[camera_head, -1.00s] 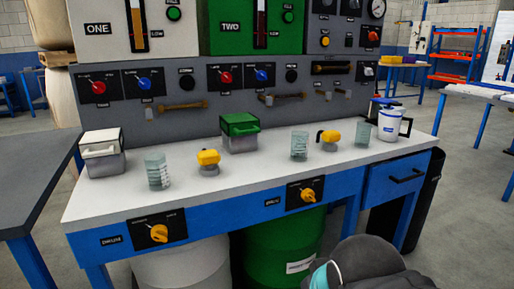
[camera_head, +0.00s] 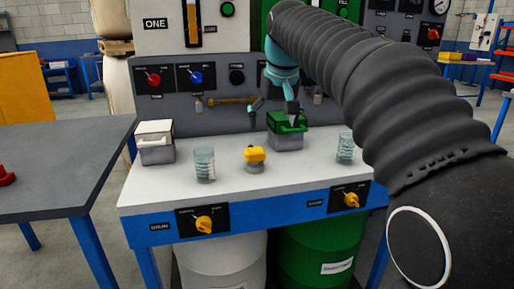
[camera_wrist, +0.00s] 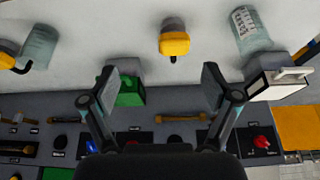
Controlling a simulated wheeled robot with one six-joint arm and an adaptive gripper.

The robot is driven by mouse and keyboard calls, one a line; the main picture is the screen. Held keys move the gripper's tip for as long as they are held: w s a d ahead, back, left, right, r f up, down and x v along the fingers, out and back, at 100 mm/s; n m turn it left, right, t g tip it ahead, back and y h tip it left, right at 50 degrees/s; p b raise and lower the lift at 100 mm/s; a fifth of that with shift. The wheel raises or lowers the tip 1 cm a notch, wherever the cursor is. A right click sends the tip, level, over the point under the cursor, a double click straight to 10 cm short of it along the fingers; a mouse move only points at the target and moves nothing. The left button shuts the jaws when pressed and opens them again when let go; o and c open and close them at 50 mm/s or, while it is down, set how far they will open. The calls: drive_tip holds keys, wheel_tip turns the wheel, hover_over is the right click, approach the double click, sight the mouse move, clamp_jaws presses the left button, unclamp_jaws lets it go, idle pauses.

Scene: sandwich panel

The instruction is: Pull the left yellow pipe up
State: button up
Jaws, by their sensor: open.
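The left yellow pipe (camera_head: 230,101) is a short, brownish-yellow horizontal bar on the grey panel above the bench. It also shows in the wrist view (camera_wrist: 181,119), where the panel appears upside down, just beyond and between my fingers. Its right end is partly behind my gripper in the head view. My gripper (camera_head: 272,110) is open and empty, in front of the panel just right of the pipe and above the green-lidded box. In the wrist view the two fingers (camera_wrist: 160,88) are spread wide. I cannot tell any contact with the pipe.
The green-lidded box (camera_head: 287,138) stands below my gripper. A white-lidded box (camera_head: 155,149), glass beakers (camera_head: 204,170) and a yellow-topped piece (camera_head: 255,154) stand on the white bench (camera_head: 150,196). A dark table (camera_head: 60,165) is at the left. My arm hides the right of the panel.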

sight(255, 149)
drive_tip(key=w+a, duration=0.3)
drive_tip(key=x, duration=0.4)
drive_tip(key=b+x, duration=0.1)
drive_tip(key=x, duration=0.3)
drive_tip(key=b+x, duration=0.1)
drive_tip(key=x, duration=0.4)
drive_tip(key=shift+w+a+r, duration=0.1)
drive_tip(key=shift+w+a, duration=0.1)
drive_tip(key=shift+w, duration=0.05)
